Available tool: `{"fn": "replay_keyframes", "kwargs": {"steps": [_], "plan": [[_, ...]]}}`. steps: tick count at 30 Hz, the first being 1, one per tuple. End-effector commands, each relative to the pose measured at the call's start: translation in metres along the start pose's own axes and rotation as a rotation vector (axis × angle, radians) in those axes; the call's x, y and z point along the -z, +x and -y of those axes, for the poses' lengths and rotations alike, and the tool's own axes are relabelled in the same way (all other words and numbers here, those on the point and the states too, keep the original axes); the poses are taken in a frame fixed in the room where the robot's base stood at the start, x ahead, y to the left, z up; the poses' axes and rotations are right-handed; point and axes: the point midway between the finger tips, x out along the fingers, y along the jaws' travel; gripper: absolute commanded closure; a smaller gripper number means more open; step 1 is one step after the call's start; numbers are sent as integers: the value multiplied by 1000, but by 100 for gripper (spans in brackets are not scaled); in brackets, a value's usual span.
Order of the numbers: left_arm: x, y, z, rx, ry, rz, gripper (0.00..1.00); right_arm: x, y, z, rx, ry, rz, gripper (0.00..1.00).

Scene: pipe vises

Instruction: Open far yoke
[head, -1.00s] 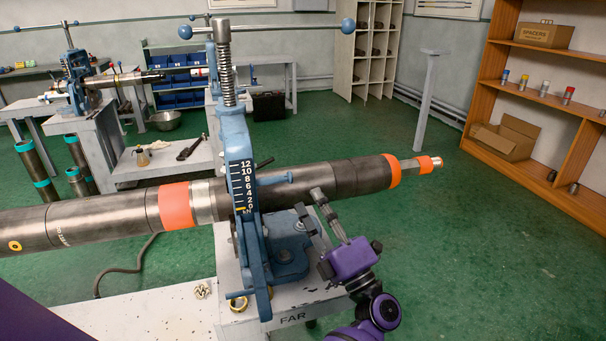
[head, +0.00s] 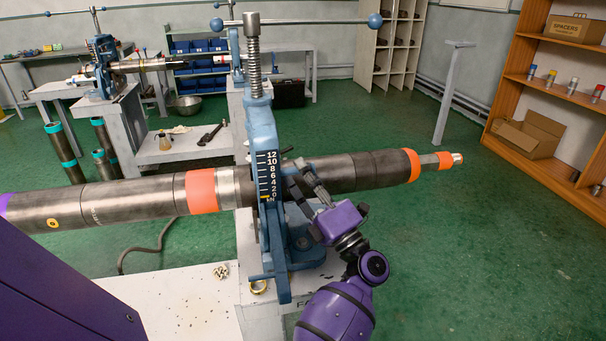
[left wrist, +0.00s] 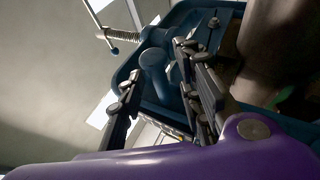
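The far vise's blue yoke (head: 262,130) stands upright across the dark pipe (head: 130,203), with a number scale on its face and a screw with a long bar on top. My left gripper (head: 297,178) is at the right side of the yoke, in front of the pipe. In the left wrist view its two fingers (left wrist: 160,68) are apart, with a blue round-headed peg (left wrist: 153,60) of the vise showing between them. I cannot tell whether the fingers touch the peg. In the head view the gripper hides the peg. My right gripper is not in view.
The vise stands on a grey pedestal (head: 262,318); a brass ring (head: 258,287) lies near its base. Another blue vise (head: 103,65) stands at the back left. A wooden shelf (head: 515,95) is at the right. The green floor right of the pedestal is open.

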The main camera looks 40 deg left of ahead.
Motion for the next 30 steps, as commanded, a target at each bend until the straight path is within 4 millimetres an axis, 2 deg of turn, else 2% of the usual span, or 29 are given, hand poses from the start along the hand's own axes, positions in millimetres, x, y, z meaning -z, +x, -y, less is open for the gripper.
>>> {"fn": "replay_keyframes", "kwargs": {"steps": [3, 10, 20, 30], "plan": [[0, 0, 0, 0, 0, 0, 70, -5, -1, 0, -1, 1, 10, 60], [0, 0, 0, 0, 0, 0, 100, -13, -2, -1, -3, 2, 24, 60], [0, 0, 0, 1, 2, 1, 100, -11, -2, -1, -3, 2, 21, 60], [-14, 13, -10, 44, 15, -1, 100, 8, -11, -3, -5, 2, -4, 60]]}}
